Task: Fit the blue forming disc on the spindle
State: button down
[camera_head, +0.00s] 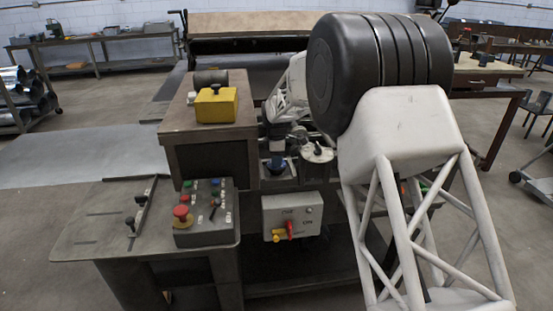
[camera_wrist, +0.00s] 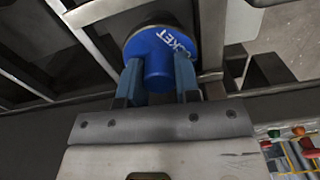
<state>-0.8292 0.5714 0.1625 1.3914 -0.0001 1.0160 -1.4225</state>
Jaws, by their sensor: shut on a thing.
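The blue forming disc (camera_wrist: 165,44), with white lettering ending in "CKET", is in my gripper (camera_wrist: 158,72) in the wrist view. The two blue fingers are shut on its narrower round hub, one on each side. The disc's wide face lies beyond the fingertips, beside dark metal bars. I cannot tell whether that blue part is the held disc. I cannot make out the spindle in either view.
A control box with coloured buttons (camera_head: 205,212) and a grey switch box with a red handle (camera_head: 292,215) stand at the front. A yellow box (camera_head: 216,105) sits on the raised cabinet.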

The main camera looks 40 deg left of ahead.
jog(key=shift+f, duration=0.45)
dwell(0.4)
jog(key=shift+c, duration=1.8)
grip_release()
jog(key=shift+r, duration=0.1)
jog(key=shift+r, duration=4.35)
